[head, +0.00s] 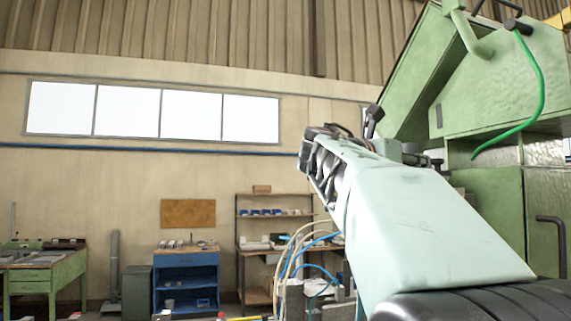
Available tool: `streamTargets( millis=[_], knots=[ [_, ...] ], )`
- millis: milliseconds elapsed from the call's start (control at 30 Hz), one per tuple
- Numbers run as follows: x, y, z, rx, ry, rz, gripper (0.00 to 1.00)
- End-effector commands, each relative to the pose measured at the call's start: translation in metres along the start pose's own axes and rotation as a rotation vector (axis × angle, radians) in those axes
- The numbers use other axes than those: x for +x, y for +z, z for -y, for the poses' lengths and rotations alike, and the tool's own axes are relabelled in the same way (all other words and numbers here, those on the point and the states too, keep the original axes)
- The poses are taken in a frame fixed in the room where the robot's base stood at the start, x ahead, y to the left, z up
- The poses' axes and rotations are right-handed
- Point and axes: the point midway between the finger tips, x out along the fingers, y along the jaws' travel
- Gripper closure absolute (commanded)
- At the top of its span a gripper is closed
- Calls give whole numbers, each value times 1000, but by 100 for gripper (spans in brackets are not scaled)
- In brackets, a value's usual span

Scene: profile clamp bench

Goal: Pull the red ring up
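I do not see a red ring anywhere in the head view. I cannot make out my gripper or its fingers either. A large pale mint body (425,225) rises from the lower right and hides much of what lies behind it. Its upper left end carries a mechanism (322,172) with dark and metallic parts. I cannot tell whether this body is a machine or part of me. No clamp or profile can be made out clearly.
A green machine (500,95) with a bright green hose (540,95) fills the right. White and blue hoses (290,255) rise at bottom centre. A shelf rack (275,213), a blue cabinet (185,280) and a green bench (45,280) stand along the back wall.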

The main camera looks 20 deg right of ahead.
Motion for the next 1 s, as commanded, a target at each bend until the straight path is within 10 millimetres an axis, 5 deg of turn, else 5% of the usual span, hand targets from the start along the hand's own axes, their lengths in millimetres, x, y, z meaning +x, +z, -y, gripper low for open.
streamTargets(
  millis=[200, 233, 300, 667, 1000],
  knots=[
    [0, 4, 1, 1, 1, 8, 100],
    [0, 4, 1, 1, 1, 8, 60],
    [0, 4, 1, 1, 0, 8, 54],
    [0, 5, 1, 1, 0, 6, 54],
    [0, 42, 1, 3, -2, 7, 54]
  ],
)
